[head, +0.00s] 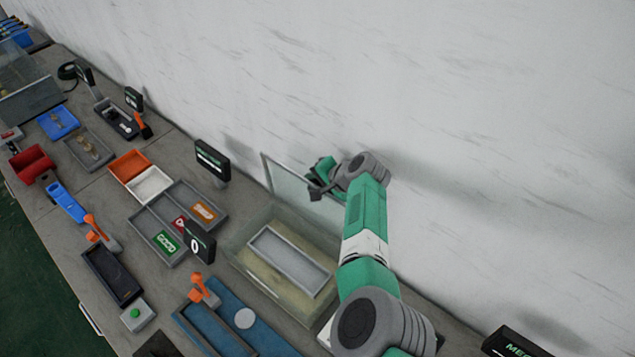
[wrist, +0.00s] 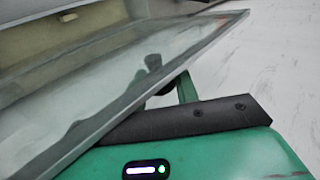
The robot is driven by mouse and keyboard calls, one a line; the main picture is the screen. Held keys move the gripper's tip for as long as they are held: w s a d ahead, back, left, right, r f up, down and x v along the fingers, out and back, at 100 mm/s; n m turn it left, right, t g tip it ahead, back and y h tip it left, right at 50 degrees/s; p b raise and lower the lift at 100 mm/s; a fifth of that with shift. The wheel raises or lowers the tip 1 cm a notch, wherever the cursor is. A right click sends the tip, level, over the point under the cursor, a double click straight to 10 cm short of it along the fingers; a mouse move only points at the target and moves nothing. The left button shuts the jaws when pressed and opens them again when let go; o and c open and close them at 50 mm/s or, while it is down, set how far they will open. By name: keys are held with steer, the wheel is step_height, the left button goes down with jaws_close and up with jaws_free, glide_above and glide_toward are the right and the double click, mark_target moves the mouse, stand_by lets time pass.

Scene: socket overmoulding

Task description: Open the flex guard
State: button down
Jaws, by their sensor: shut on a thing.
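The flex guard (head: 238,240) is a see-through box on the bench, with a grey-framed rectangular tray (head: 290,262) inside. Its clear lid (head: 282,182) is raised and stands steeply at the back, near the wall. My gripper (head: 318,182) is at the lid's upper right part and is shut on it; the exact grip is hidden. In the wrist view the lid (wrist: 105,80) runs slantwise across the picture, close to the gripper's dark bar and green body. Part of the box interior shows behind it.
A black sign (head: 212,160) and a second sign marked 0 (head: 201,246) stand left of the guard. A blue mat (head: 268,340) with an orange clamp (head: 203,290) lies in front. The white wall (head: 480,120) is close behind my arm.

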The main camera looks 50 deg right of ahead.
steer(key=c, duration=1.1)
jaws_free()
steer(key=shift+a, duration=0.1)
steer(key=shift+s+r+p, duration=0.2)
steer(key=shift+r+p, duration=0.05)
steer(key=shift+p, duration=0.05)
steer(key=p+v, duration=0.2)
steer(key=v, duration=0.5)
steer(key=shift+s, duration=0.1)
